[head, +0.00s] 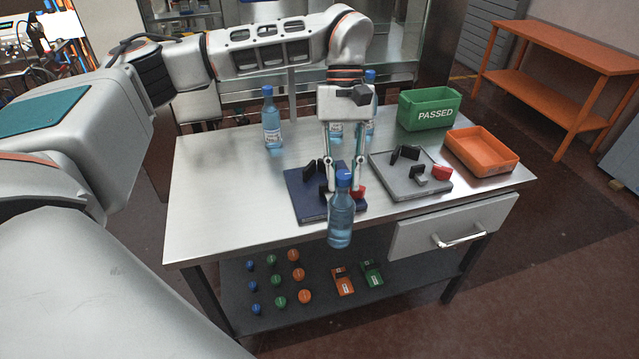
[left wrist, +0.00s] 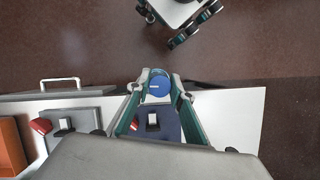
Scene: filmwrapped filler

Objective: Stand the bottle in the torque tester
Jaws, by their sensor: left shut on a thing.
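My left gripper (head: 342,182) is shut on a clear blue bottle (head: 340,222), around its upper part just under the blue cap. The bottle is upright by the table's front edge, in front of the dark blue torque tester base (head: 305,205). Its blue cap (left wrist: 160,86) shows between the fingers in the left wrist view. The blue base carries black posts and a red part, partly hidden by the gripper and bottle. A grey base (head: 400,190) with black posts and a red part lies to its right. I cannot tell whether the held bottle touches anything.
Another bottle (head: 271,125) stands at the back left; others are partly hidden behind the gripper. A green PASSED bin (head: 430,114) and an orange tray (head: 492,170) are at the right. Caps and small boxes lie on the lower shelf (head: 395,300). The table's left part (head: 215,195) is clear.

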